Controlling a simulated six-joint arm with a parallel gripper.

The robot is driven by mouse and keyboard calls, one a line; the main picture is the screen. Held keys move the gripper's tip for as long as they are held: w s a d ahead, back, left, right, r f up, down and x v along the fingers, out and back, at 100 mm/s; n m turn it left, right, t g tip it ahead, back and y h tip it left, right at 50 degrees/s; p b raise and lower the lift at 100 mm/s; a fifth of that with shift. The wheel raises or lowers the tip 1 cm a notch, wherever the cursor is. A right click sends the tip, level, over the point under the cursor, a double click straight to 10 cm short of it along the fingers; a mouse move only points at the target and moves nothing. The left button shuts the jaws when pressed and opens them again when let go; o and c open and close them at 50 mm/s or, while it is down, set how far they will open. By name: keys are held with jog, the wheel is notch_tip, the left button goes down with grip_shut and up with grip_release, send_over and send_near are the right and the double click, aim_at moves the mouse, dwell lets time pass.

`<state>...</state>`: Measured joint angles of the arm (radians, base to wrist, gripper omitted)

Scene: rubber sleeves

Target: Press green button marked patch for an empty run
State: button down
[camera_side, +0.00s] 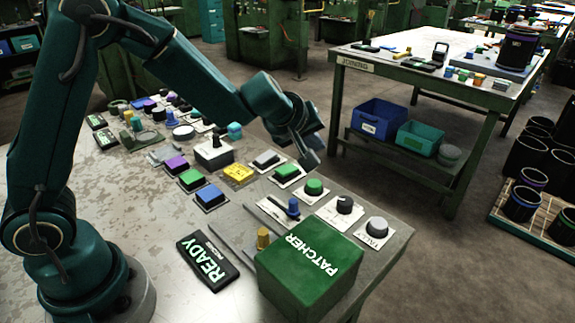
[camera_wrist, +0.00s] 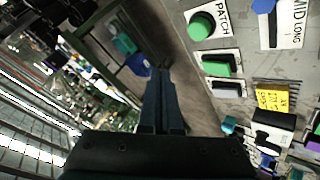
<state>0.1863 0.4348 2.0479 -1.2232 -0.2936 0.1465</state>
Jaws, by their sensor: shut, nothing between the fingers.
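The round green button marked PATCH (camera_wrist: 201,25) sits on a white plate in the wrist view, right of my fingertips. In the side view the round green button (camera_side: 313,187) stands near the bench's right edge, its label too small to read. My gripper (camera_side: 310,161) is above and behind it there, apart from it, with fingers pointing down. In the wrist view my gripper (camera_wrist: 163,72) has its fingers together and empty, over the bench edge and floor.
A rectangular green button (camera_wrist: 216,66) lies beside the PATCH plate. A green PATCHER box (camera_side: 300,275), a READY sign (camera_side: 207,262), a grey TALLY button (camera_side: 377,227) and a blue knob (camera_side: 293,207) stand nearby. Many coloured blocks crowd the bench farther back.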

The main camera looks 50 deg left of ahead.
aim_at(312, 186)
jog(key=shift+f, duration=3.45)
jog(key=shift+f, duration=0.4)
jog(key=shift+f, duration=0.45)
jog(key=shift+r, duration=0.85)
jog(key=shift+r, duration=2.55)
